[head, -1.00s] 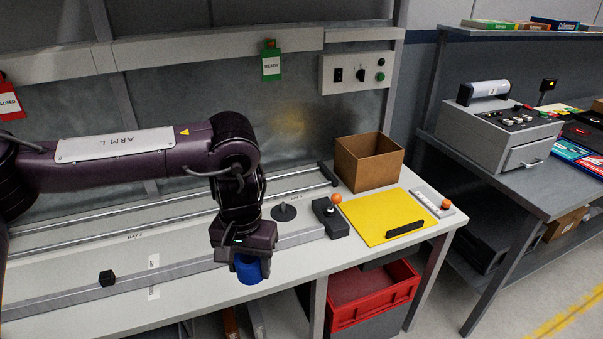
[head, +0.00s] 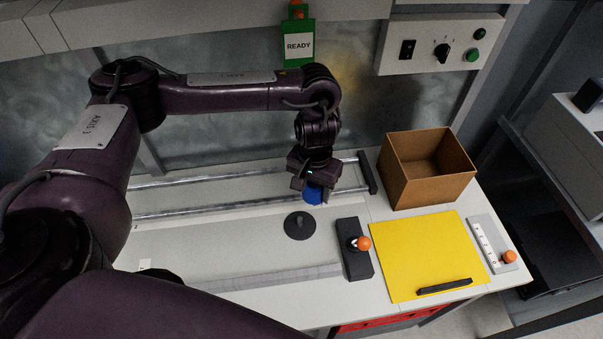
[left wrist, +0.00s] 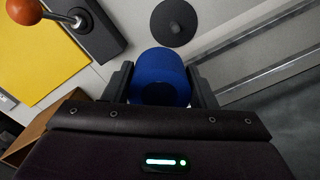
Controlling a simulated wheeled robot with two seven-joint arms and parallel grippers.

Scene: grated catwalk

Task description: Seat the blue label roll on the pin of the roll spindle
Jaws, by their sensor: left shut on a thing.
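The blue label roll (head: 313,193) is held in my left gripper (head: 313,186), above the bench near the back rails. In the left wrist view the roll (left wrist: 160,72) sits between the two dark fingers of the gripper (left wrist: 160,88). The roll spindle (head: 300,226), a dark round base with a short pin, stands on the bench just in front and a little left of the roll. The spindle (left wrist: 174,22) also shows beyond the roll in the left wrist view, apart from it, with nothing on its pin. My right gripper is not in view.
A black lever box with an orange knob (head: 354,250) stands right of the spindle. A yellow mat (head: 420,250) with a black bar lies further right. An open cardboard box (head: 425,170) stands behind the mat. Metal rails (head: 230,205) run along the back.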

